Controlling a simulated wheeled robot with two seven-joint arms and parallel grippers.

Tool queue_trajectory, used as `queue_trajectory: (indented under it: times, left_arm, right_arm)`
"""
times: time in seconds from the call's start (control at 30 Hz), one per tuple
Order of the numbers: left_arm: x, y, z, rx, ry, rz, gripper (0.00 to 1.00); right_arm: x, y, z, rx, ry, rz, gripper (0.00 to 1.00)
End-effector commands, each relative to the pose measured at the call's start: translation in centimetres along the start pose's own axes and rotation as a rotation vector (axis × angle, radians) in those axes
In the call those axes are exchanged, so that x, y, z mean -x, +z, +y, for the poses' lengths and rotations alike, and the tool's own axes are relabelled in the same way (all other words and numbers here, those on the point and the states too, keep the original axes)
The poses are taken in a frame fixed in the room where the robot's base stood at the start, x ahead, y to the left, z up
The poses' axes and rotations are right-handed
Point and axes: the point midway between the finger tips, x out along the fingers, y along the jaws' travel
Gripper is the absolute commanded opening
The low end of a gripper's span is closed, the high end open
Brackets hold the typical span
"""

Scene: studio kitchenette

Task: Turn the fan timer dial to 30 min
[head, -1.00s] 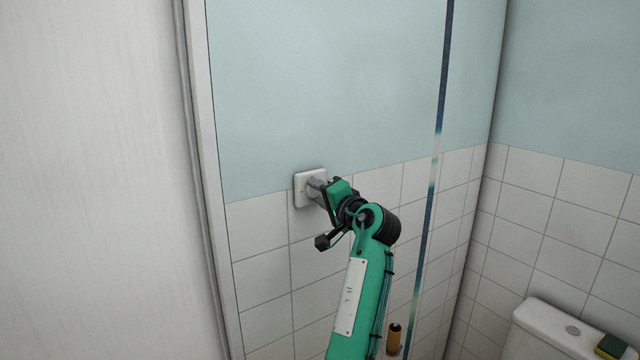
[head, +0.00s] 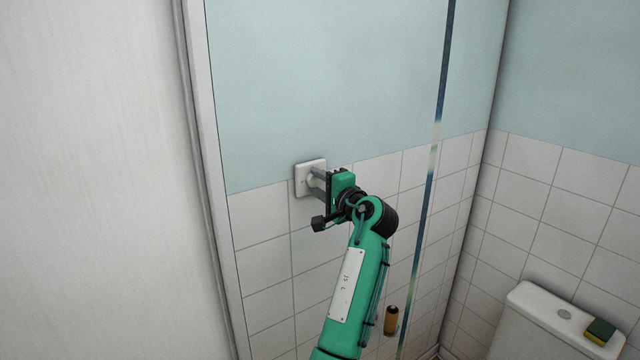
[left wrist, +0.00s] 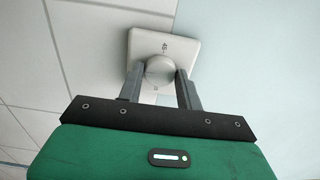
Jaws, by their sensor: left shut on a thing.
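The fan timer is a white square plate (head: 301,182) on the wall, at the border of blue paint and white tiles. In the left wrist view the plate (left wrist: 185,52) carries a round pale dial (left wrist: 159,68) with a small dark marking above it. My left gripper (head: 317,180) is at the plate. In the left wrist view its two grey fingers (left wrist: 160,80) are on either side of the dial, shut on it. The dial's setting is too small to read. My right gripper is not in view.
A white door or panel (head: 90,180) with a frame is at the left. A glass edge (head: 437,130) stands right of the arm. A toilet cistern (head: 545,315) with a yellow-green sponge (head: 600,332) and a brown cylinder (head: 391,318) are lower right.

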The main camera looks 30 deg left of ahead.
Motion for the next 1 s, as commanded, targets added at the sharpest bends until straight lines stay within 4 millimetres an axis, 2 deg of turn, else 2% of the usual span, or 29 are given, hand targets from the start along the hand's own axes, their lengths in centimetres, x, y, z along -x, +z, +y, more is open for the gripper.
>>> queue_trajectory:
  times: [0.1,0.13,0.23,0.53,0.67,1.0]
  left_arm:
    - [0.0,0.0,-0.2,0.002,-0.004,0.001,0.13]
    - [0.0,0.0,-0.2,0.002,-0.005,0.001,0.4]
    - [0.0,0.0,-0.2,0.002,-0.004,0.001,0.58]
    - [0.1,0.0,0.0,0.002,-0.001,0.001,0.58]
    - [1.3,-0.1,0.2,0.003,-0.001,0.002,0.58]
    - [8.7,-0.1,0.5,0.005,0.0,0.003,0.58]
  right_arm:
    - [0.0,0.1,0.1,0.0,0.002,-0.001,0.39]
    - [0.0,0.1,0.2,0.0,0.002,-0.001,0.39]
    - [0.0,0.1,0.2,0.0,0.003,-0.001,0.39]
    - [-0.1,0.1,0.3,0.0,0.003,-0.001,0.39]
    - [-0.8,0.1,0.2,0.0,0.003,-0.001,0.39]
    - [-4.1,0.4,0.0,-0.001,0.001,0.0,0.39]
